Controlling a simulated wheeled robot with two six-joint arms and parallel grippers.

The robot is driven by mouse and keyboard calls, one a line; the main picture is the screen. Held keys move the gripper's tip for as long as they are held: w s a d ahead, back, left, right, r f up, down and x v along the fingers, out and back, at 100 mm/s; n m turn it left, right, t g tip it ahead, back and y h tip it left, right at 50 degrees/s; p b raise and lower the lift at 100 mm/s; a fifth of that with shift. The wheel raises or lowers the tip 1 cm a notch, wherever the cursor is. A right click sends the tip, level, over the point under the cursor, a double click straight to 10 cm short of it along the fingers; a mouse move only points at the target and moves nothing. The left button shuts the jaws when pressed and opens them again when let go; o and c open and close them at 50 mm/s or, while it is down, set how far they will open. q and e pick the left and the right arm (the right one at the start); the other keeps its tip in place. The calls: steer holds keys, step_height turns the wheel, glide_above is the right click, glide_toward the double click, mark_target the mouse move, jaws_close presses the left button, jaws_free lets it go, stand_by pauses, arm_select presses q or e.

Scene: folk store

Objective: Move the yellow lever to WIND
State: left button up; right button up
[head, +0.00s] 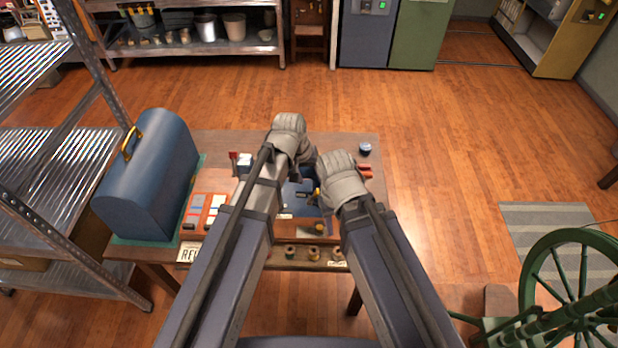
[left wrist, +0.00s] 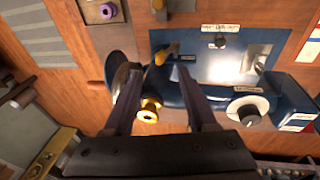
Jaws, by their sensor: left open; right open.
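The yellow lever (left wrist: 168,52) stands out from a blue machine plate (left wrist: 215,65) in the left wrist view, just beyond my left fingertips. A small yellow piece beside my right gripper in the head view (head: 317,194) is probably the same lever. A white label strip (left wrist: 221,28) lies along the plate's top edge, too small to read surely. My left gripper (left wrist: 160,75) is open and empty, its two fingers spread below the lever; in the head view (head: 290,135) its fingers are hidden. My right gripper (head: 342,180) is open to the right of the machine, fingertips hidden.
A brass spool (left wrist: 150,108) sits close to my left fingers. A white-faced dial (left wrist: 248,108) is to their right. On the table, a blue domed case (head: 150,175) and a colored card panel (head: 205,210) stand left. A green spoked wheel (head: 570,280) stands right. The floor right of the table is largely clear.

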mark_target(316, 193)
arm_select(q)
steer(key=shift+b+x, duration=4.15)
steer(key=shift+x, duration=0.25)
steer(key=shift+r, duration=0.1)
steer(key=shift+a+r, duration=0.1)
steer(key=shift+a, duration=0.35)
steer(key=shift+a, duration=0.1)
